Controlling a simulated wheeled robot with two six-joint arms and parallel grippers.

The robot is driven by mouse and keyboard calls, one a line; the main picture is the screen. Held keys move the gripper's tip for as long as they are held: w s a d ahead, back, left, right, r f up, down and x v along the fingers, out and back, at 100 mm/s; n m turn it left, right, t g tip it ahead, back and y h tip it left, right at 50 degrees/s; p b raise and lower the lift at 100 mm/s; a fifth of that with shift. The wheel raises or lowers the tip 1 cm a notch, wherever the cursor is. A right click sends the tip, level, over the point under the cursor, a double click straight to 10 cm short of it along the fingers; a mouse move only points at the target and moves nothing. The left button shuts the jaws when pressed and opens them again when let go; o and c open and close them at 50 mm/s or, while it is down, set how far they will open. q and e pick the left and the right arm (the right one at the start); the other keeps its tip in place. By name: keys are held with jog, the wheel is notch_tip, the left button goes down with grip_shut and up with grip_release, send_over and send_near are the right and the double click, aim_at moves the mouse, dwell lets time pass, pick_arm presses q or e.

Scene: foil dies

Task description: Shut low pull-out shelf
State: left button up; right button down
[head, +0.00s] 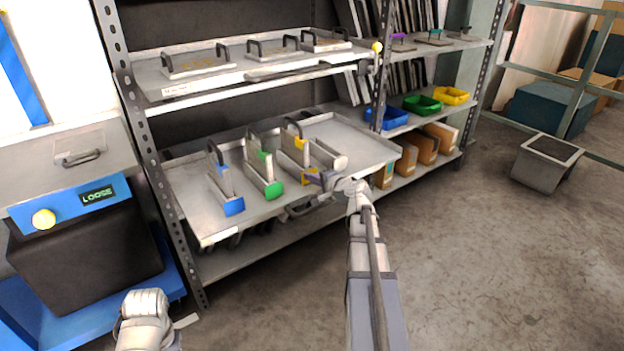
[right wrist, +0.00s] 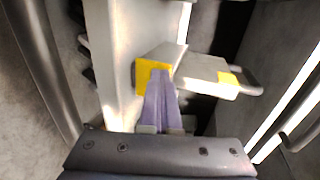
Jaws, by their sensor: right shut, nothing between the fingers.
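The low pull-out shelf (head: 345,134) stands out from the rack, its tray reaching forward past the posts. Several grey dies with black handles stand on it, among them a blue-marked die (head: 225,190), a green-marked die (head: 262,175) and a yellow-marked die (head: 294,150). My right gripper (head: 318,178) is at the shelf's front edge, shut and empty. In the right wrist view its purple fingers (right wrist: 162,92) point at the yellow end of the yellow-marked die (right wrist: 205,72), beside a pale shelf lip (right wrist: 112,65). I cannot tell whether they touch. My left gripper is out of view; only part of its arm shows.
An upper shelf (head: 225,86) holds more handled dies. Blue, green and yellow bins (head: 422,104) and cardboard boxes (head: 425,149) fill the right bay. A machine with a "LOOSE" display (head: 98,195) stands at left. A grey box stool (head: 545,162) stands right; the floor before the rack is clear.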

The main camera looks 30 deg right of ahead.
aim_at(288, 158)
jog(key=w, duration=1.8)
jog(key=shift+w+a, duration=0.35)
jog(key=shift+w, duration=0.2)
jog(key=shift+w+r, duration=0.15)
jog(key=shift+w, duration=0.05)
jog(key=shift+s, duration=0.5)
jog(key=s, duration=0.4)
jog(key=shift+s+r, duration=0.1)
jog(key=shift+s, duration=0.25)
jog(key=p+v, duration=0.3)
jog(key=v, duration=0.6)
jog(key=shift+s, duration=0.1)
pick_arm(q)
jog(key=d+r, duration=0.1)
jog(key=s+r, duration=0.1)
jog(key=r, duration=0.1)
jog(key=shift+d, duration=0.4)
